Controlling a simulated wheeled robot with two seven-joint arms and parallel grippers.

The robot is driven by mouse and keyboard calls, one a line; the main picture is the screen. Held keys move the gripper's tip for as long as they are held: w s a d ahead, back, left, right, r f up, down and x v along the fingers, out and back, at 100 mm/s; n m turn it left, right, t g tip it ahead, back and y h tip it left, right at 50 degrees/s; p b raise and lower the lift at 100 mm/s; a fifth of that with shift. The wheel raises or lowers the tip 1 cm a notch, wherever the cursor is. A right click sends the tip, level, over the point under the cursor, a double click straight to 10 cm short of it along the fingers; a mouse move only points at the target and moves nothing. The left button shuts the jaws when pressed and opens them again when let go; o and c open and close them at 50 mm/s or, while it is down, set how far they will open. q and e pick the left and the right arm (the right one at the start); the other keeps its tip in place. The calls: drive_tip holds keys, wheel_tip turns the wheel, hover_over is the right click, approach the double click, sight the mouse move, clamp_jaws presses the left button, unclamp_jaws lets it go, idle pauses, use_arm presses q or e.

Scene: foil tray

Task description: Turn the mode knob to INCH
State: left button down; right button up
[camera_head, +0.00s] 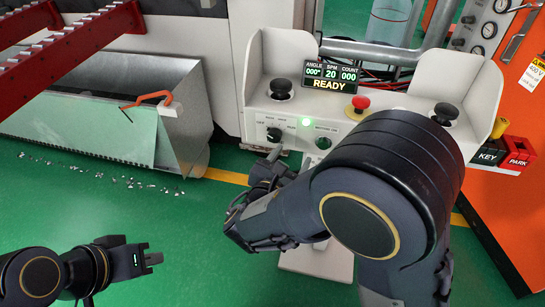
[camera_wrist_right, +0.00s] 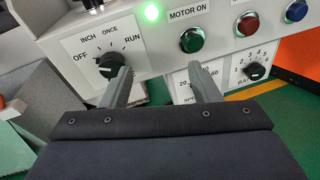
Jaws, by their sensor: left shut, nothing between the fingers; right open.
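The mode knob (camera_wrist_right: 111,65) is a black dial on a white plate marked OFF, INCH, ONCE and RUN. In the right wrist view its pointer seems to face left, towards OFF. In the head view the knob (camera_head: 274,134) is on the left of the console front. My right gripper (camera_wrist_right: 160,70) is open, its left finger just beside the knob's lower right, and nothing is between the fingers. Whether that finger touches the knob I cannot tell. In the head view the right gripper (camera_head: 275,170) is below the knob. My left gripper (camera_head: 151,258) is shut and empty over the floor.
The console (camera_head: 375,110) has a display reading READY (camera_head: 327,85), a red mushroom button (camera_head: 358,105) and black palm buttons. A green MOTOR ON button (camera_wrist_right: 191,40) is right of the knob. A metal bin (camera_head: 185,115) stands left.

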sight(273, 138)
drive_tip(key=a+f+n+t+y, duration=0.1)
drive_tip(key=a+n+t+y, duration=0.1)
drive_tip(key=a+n+t, duration=0.3)
drive_tip(key=w, duration=0.2)
drive_tip(key=w+d+g+b, duration=0.1)
drive_tip(key=w, duration=0.2)
drive_tip(key=w+m+g, duration=0.1)
drive_tip(key=w, duration=0.1)
drive_tip(key=shift+w+d+b, duration=0.15)
drive_tip(key=shift+w+b, duration=0.15)
drive_tip(key=shift+w, duration=0.05)
use_arm(q)
wheel_tip(273, 138, down, 2)
drive_tip(key=shift+f, duration=0.2)
